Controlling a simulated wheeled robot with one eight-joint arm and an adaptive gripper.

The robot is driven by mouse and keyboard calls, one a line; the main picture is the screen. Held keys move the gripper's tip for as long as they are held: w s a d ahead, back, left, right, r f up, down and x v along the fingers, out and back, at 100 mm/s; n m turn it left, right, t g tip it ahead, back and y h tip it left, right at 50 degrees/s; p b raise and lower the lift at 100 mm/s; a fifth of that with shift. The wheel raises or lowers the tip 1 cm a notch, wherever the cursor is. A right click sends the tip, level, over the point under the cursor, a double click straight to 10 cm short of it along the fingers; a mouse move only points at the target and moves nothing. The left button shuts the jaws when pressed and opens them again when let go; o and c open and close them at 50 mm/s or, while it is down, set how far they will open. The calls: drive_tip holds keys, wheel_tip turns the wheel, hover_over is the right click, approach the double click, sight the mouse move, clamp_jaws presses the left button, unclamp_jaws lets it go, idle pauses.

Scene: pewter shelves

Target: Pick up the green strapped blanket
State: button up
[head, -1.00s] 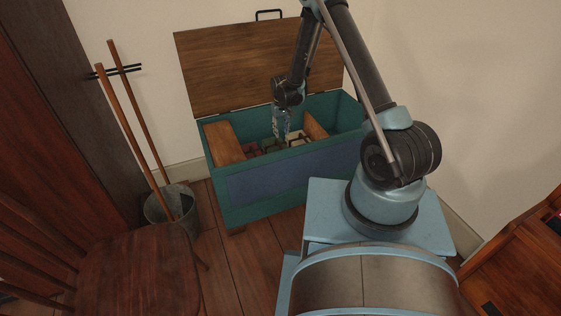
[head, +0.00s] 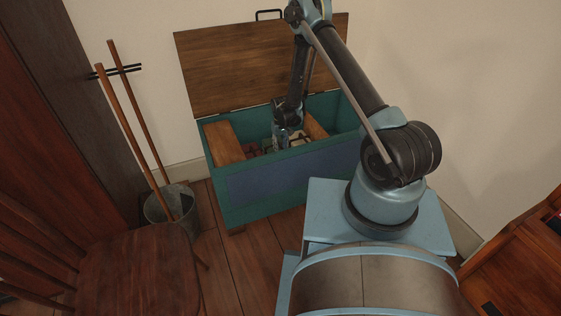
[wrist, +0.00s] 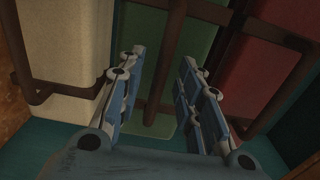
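The green strapped blanket (wrist: 200,38) lies inside the open chest, between a cream blanket (wrist: 65,38) and a red blanket (wrist: 262,72) in the wrist view. A brown strap or handle bar (wrist: 166,50) runs along the green blanket, between my fingers. My gripper (wrist: 163,57) is open, pointing down into the chest, with one finger on each side of this bar. The fingers look apart from the bar; whether they touch the blanket cannot be told. In the head view my gripper and wrist hide most of the green blanket.
The teal chest (head: 290,180) has its wooden lid (head: 235,65) raised behind my arm. Wooden boards, one at the left (head: 224,143), and the chest walls leave little side room. A bucket (head: 185,205) with sticks and a chair (head: 140,270) stand to the left.

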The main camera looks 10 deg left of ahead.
drive_tip(key=shift+f, duration=0.65)
clamp_jaws()
drive_tip(key=shift+r, duration=0.1)
